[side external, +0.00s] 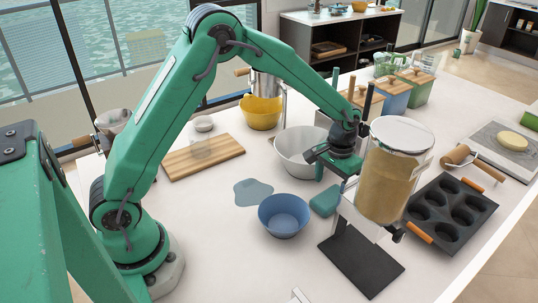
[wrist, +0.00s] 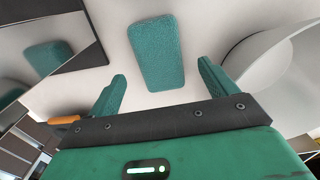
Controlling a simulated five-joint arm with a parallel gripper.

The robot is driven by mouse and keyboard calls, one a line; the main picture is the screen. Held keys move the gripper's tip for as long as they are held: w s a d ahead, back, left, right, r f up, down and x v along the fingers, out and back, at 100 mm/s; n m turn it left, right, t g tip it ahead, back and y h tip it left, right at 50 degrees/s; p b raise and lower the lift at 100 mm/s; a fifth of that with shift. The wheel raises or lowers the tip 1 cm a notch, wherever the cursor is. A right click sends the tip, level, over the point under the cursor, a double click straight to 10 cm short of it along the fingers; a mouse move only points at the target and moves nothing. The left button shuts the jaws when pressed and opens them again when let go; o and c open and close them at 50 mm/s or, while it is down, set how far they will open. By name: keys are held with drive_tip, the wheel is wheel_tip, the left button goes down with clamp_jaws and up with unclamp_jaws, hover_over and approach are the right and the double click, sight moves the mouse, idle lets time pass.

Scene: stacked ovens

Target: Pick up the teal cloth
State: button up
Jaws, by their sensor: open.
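The teal cloth (side external: 325,201) is a folded, rounded rectangular pad lying flat on the white counter, between the blue bowl and the dispenser. In the wrist view the teal cloth (wrist: 160,52) lies ahead of my gripper, roughly centred between the fingers. My gripper (side external: 335,178) points down, above and close to the cloth. It is open and empty; both fingers show in the wrist view (wrist: 161,84), one on each side. A gap to the cloth shows there, but its exact height is hard to judge.
A tall dispenser (side external: 388,170) on a dark base (side external: 362,262) stands close to the right of my gripper. A white bowl (side external: 300,150) is just behind-left; a blue bowl (side external: 284,215) is front-left. A flat grey-blue piece (side external: 253,192) lies farther left. The front counter is mostly clear.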

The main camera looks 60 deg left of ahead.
sight(331, 196)
drive_tip(key=shift+f, duration=2.2)
drive_tip(key=c, duration=1.1)
drive_tip(key=shift+o, duration=0.2)
wheel_tip(331, 196, up, 10)
